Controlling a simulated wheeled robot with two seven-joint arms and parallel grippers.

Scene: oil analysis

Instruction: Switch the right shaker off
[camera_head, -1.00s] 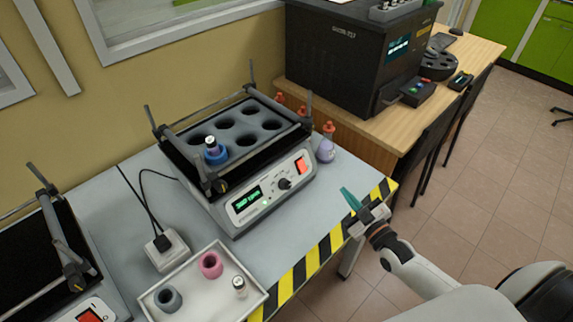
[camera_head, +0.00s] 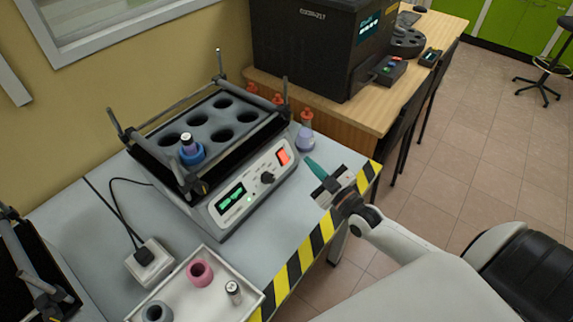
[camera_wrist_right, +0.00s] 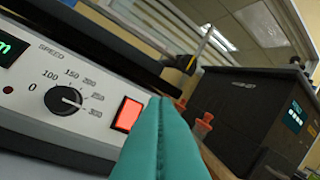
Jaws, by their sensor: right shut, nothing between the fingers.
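The right shaker (camera_head: 222,190) stands on the grey bench, with a lit green display (camera_head: 231,198), a black speed knob (camera_head: 267,178) and a glowing red switch (camera_head: 283,157) on its front panel. The red switch also shows in the right wrist view (camera_wrist_right: 128,115), just left of my fingers. A vial in a blue holder (camera_head: 191,152) sits in the shaker's tray. My right gripper (camera_head: 316,168) is shut and empty, with teal fingertips pointing at the panel. It is in front and to the right of the switch, apart from it in the head view. My left gripper is out of view.
A white tray (camera_head: 196,252) with pink and grey holders and a vial lies in front of the shaker. A flask (camera_head: 305,138) stands right of the shaker. A second shaker (camera_head: 40,285) is at the left edge. A striped edge (camera_head: 300,262) bounds the bench.

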